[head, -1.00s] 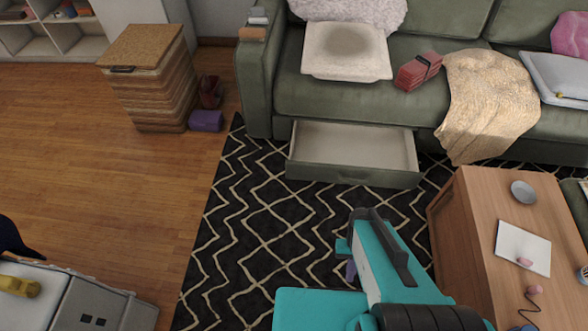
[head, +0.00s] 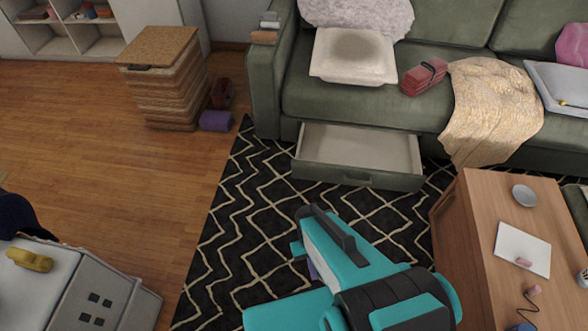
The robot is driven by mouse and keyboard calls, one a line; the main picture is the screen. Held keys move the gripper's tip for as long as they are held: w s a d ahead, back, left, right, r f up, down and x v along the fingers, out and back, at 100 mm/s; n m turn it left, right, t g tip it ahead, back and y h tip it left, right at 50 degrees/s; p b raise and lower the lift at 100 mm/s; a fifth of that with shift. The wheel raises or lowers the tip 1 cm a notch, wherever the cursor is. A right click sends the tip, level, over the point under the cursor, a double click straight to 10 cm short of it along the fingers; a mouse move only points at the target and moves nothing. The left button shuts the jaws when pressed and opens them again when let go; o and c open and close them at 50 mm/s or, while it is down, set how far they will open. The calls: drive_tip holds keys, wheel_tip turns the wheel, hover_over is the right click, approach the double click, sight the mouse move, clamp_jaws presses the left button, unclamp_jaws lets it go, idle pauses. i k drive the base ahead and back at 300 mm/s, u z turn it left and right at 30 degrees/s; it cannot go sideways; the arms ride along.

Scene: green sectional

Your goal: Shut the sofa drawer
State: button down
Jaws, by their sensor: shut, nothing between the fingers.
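The sofa drawer (head: 358,178) is pulled out from under the green sofa (head: 365,100), over the patterned rug. Its pale inside shows and looks empty. My teal and black arm reaches up from the bottom of the head view. My gripper (head: 300,250) is at its far end, low in front of the drawer and apart from it, with rug showing between them. It is shut and empty. The fingertips are partly hidden by the arm's own body.
A wooden table (head: 478,230) stands close to the right of the drawer's front. A woven hamper (head: 165,80) and a purple roll (head: 215,121) are left of the sofa. Rug (head: 240,210) is clear in front of the drawer. A grey-white unit (head: 70,280) is at lower left.

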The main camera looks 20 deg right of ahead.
sight(337, 154)
drive_tip(key=u, duration=0.5)
drive_tip(key=i, duration=0.95)
drive_tip(key=u, duration=0.05)
drive_tip(key=k, duration=0.9)
drive_tip(key=z, duration=0.15)
drive_tip(key=i, duration=0.65)
drive_tip(key=u, duration=0.05)
